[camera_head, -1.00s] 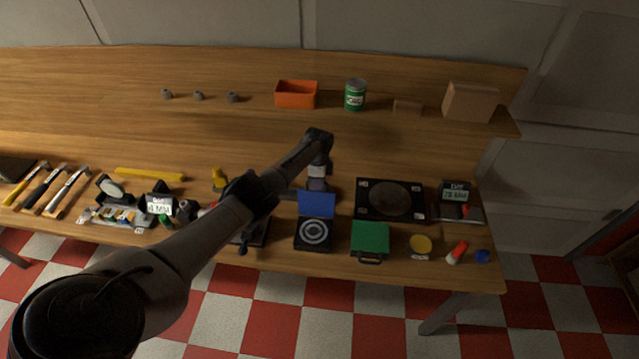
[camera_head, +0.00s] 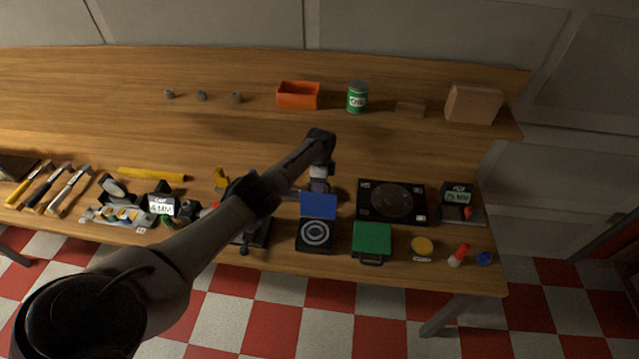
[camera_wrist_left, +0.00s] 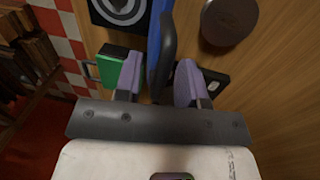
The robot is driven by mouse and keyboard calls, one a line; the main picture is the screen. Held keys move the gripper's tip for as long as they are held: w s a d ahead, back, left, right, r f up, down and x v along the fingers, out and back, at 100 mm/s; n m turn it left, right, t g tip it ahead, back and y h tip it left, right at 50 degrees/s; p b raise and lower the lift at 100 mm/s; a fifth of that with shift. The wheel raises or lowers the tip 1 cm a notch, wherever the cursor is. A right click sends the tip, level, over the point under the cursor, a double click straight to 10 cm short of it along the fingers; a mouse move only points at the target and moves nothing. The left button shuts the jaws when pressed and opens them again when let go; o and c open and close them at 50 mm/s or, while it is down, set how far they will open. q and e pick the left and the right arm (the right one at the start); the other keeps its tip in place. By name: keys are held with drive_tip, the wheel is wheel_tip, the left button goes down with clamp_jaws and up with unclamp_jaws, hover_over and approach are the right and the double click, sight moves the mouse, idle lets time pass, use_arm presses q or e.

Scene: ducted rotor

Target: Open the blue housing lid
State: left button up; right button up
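The blue housing lid (camera_head: 318,206) stands raised at the back edge of the black housing (camera_head: 315,247), whose ringed top is exposed. In the left wrist view the lid (camera_wrist_left: 153,40) is seen nearly edge-on, with a dark handle (camera_wrist_left: 166,50) on its side, and the housing (camera_wrist_left: 98,12) is at the top. My left gripper (camera_head: 319,186) is just behind the lid. Its two purple fingers (camera_wrist_left: 158,78) are spread, one on each side of the lid and handle; the gaps suggest no firm grip. My right gripper is not in view.
A green case (camera_head: 371,238) stands right of the housing, and a black plate with a round disc (camera_head: 362,213) lies behind the case. A dark fixture (camera_head: 257,236) is close on the left, partly hidden by my arm. The bench behind the gripper is clear.

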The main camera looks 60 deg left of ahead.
use_arm(q)
wheel_tip(320, 180, up, 14)
drive_tip(key=w+a, duration=0.1)
drive_tip(key=shift+w+a+f, duration=0.15)
drive_tip(key=shift+a+f, duration=0.05)
drive_tip(key=shift+a, duration=0.05)
idle(0.8)
